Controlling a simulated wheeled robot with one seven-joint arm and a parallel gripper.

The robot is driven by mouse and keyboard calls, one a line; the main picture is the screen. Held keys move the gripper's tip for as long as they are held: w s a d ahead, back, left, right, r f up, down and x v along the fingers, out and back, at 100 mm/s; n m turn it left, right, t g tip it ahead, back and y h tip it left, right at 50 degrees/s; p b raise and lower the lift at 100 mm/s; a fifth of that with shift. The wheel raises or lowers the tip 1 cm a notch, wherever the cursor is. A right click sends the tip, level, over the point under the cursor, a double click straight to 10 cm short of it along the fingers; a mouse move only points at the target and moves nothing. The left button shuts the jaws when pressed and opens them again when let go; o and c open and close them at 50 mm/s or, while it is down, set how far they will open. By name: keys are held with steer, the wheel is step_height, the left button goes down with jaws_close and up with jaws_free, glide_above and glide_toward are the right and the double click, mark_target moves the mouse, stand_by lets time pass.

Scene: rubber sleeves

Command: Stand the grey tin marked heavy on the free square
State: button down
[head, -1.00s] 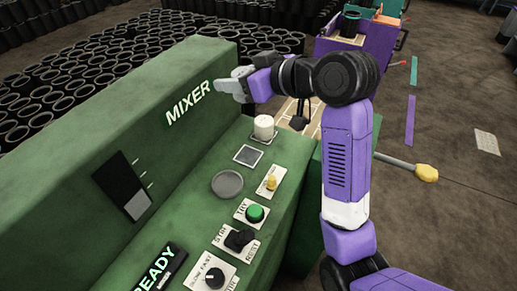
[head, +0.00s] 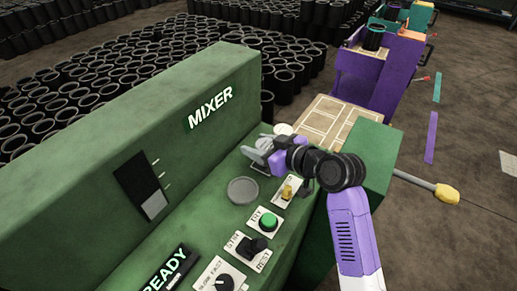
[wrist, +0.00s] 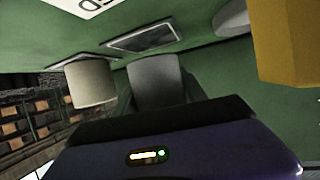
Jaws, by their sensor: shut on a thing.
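My gripper (head: 262,156) is low over the green mixer's ledge in the head view. In the wrist view it is shut on a grey tin (wrist: 155,82), held between darker fingers. No marking shows on it. The free square (wrist: 142,38), dark with a pale border, lies bare just beyond the tin's end in the wrist view. I cannot tell whether tin and square touch. In the head view the gripper hides this square. A cream tin (wrist: 90,84) stands on the neighbouring square; its top shows behind my gripper in the head view (head: 283,129).
A round grey disc (head: 243,190), a yellow knob (head: 287,192), a green button (head: 268,221) and a black switch (head: 251,246) sit close along the ledge. The mixer's tall back wall (head: 190,130) rises beside my gripper.

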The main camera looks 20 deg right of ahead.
steer(key=shift+f, duration=0.8)
steer(key=shift+f, duration=0.15)
steer(key=c, duration=0.6)
jaws_free()
steer(key=shift+c, duration=0.2)
steer(key=shift+r, duration=0.25)
steer(key=b+v, duration=0.1)
steer(key=v, duration=1.1)
steer(key=shift+f, duration=0.15)
